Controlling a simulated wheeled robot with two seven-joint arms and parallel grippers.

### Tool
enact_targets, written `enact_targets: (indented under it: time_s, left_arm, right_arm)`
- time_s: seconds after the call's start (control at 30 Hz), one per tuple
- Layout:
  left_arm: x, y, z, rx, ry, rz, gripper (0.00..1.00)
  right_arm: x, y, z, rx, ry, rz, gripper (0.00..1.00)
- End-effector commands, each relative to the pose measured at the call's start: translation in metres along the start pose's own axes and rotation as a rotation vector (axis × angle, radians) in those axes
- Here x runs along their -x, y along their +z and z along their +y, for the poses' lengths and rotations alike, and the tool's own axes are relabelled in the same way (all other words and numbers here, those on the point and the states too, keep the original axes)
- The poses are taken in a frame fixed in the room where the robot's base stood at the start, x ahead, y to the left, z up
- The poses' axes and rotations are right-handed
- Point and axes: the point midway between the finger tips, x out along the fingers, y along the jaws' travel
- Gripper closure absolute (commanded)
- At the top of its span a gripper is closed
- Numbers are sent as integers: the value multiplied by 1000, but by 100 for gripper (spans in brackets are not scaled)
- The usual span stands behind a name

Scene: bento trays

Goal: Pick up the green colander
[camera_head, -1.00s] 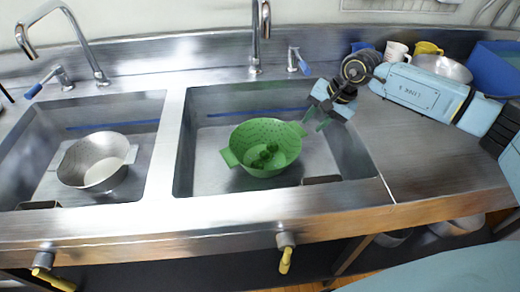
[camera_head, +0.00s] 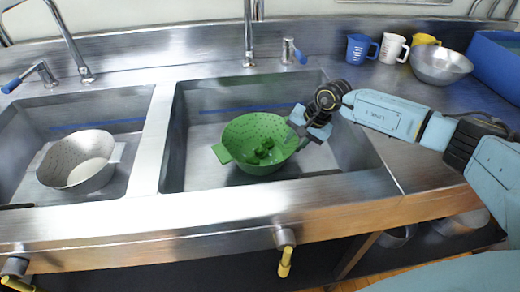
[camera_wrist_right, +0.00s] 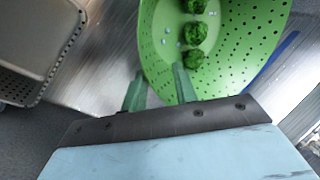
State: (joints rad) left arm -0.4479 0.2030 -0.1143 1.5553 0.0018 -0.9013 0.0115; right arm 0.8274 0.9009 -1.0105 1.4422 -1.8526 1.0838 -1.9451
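The green colander (camera_head: 243,130) sits in the right-hand sink basin, with several green florets (camera_head: 262,152) inside. Its left handle is in plain view; its right handle is hidden by my right gripper (camera_head: 296,130). In the right wrist view, the colander (camera_wrist_right: 240,60) fills the top middle. There my right gripper (camera_wrist_right: 159,86) has one finger over the inside of the colander and the other outside its rim. A gap shows between the fingers, with the rim between them. My left gripper is not in view.
A grey colander (camera_head: 77,165) sits in the left basin. A blue jug (camera_head: 358,48), a white mug (camera_head: 393,48), a yellow cup (camera_head: 426,40), a metal bowl (camera_head: 440,66) and a blue crate (camera_head: 497,65) stand at the back right. Taps rise behind the basins.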

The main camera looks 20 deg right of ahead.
Motion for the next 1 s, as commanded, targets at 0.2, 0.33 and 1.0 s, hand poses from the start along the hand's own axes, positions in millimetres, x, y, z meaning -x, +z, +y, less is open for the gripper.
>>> enact_targets:
  time_s: [0.2, 0.33, 1.0]
  left_arm:
    - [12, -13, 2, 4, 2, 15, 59]
    - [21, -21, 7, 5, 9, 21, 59]
    - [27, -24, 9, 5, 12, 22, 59]
  right_arm:
    - [-29, 8, 6, 0, 2, -4, 71]
    - [-46, 8, 6, 0, 0, -2, 71]
    - [-52, 8, 6, 1, 0, -1, 100]
